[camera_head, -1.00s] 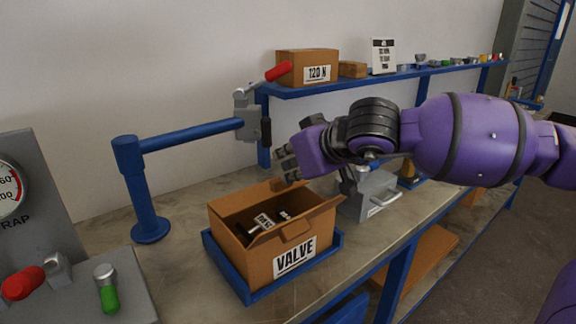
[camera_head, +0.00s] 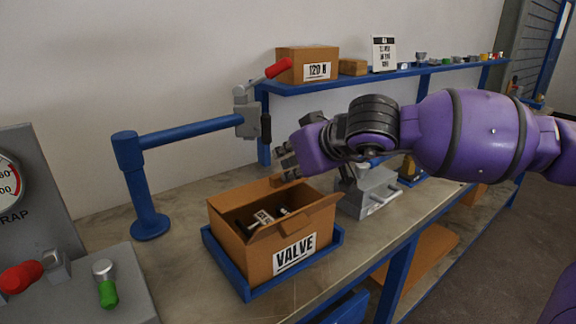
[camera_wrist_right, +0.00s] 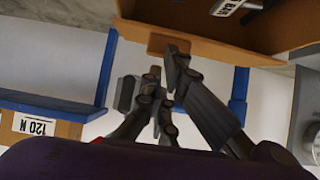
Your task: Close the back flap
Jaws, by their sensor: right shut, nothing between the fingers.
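An open cardboard box (camera_head: 232,250) labelled VALVE sits on the bench with dark parts inside. Its front flap (camera_head: 300,215) stands along the near rim. The back flap (camera_wrist_right: 168,43) shows in the right wrist view as a small brown piece jutting from the box wall, close to my fingertips. In the head view the back flap is hard to make out beside the gripper. My right gripper (camera_head: 287,162) is shut and empty just behind the box's back right rim. It also shows in the right wrist view (camera_wrist_right: 165,78). I cannot tell whether it touches the flap. My left gripper is out of view.
A blue tray (camera_head: 335,248) holds the box. A blue post with an arm (camera_head: 190,133) stands behind left, a grey fixture (camera_head: 372,190) right. A blue shelf (camera_head: 345,86) carries a 120 N box (camera_head: 300,65). A gauge panel (camera_head: 30,225) stands at left.

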